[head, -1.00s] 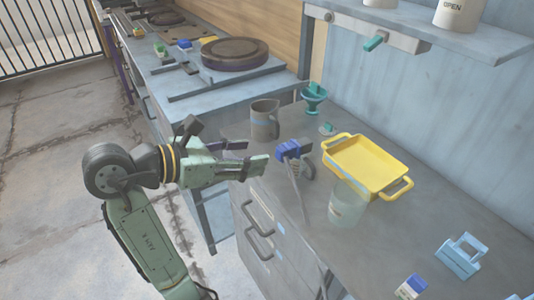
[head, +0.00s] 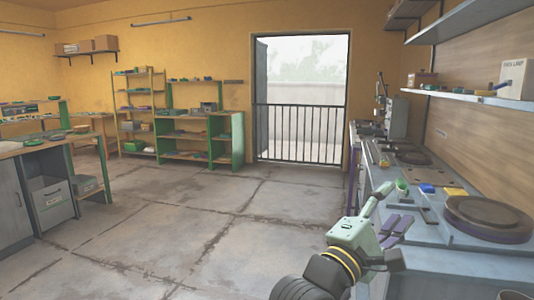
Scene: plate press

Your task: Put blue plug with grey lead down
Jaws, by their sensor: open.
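The blue plug with grey lead is not in view now; the stretch of counter where a blue piece with a grey lead lay earlier is out of the picture. My gripper (head: 394,229) shows at the lower right, beside the left edge of the grey counter (head: 455,262). Its jaws are open, and I see nothing held between them.
A round dark plate (head: 488,217) sits on the counter at right, with a blue block (head: 427,188) and a green piece (head: 402,187) behind my gripper. Green shelving (head: 200,135) stands at the back. The floor (head: 190,215) at middle left is clear.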

